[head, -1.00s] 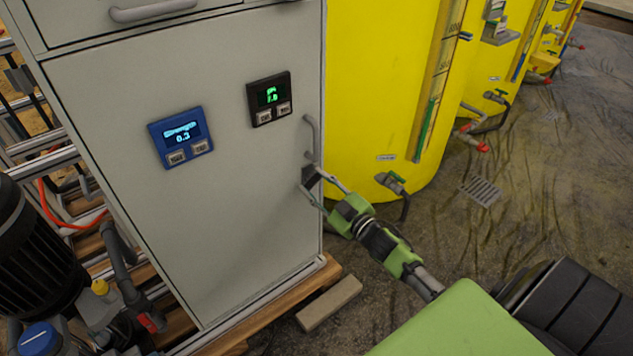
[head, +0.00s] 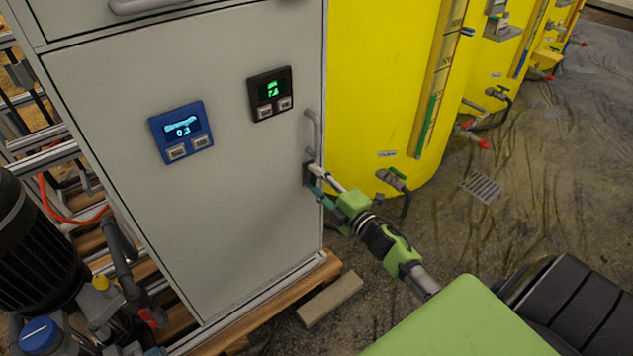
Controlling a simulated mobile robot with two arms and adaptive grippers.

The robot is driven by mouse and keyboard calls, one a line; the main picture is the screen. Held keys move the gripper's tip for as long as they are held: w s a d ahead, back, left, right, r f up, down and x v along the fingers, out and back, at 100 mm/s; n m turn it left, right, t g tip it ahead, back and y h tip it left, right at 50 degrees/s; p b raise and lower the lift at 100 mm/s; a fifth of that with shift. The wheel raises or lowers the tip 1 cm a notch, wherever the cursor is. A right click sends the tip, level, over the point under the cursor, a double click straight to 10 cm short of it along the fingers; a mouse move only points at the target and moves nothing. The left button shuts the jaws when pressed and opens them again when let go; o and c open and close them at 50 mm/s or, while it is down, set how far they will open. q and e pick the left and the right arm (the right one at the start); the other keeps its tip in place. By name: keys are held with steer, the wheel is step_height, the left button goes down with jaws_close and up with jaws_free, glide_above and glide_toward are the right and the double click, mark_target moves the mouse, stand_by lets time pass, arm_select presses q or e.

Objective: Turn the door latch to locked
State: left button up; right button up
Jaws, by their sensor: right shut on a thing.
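The grey cabinet door (head: 190,230) is closed in the head view, with a grey bar handle (head: 313,130) at its right edge. The small dark door latch (head: 307,173) sits just below the handle. My right gripper (head: 315,176) reaches in from the lower right and is shut on the latch. Its fingers cover much of the latch, so its exact angle is hard to tell. My left gripper is not in view.
A blue display (head: 181,133) and a black display (head: 270,94) are on the door. Yellow tanks (head: 385,80) with valves stand close behind my right gripper. A loose block (head: 330,300) lies on the floor near the wooden pallet (head: 285,290). Pump parts stand at left.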

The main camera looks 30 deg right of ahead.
steer(key=shift+n, duration=1)
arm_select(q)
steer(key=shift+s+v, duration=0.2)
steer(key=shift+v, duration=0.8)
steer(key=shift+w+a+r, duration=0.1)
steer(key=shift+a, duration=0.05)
arm_select(e)
steer(key=shift+f, duration=0.1)
steer(key=o, duration=1.1)
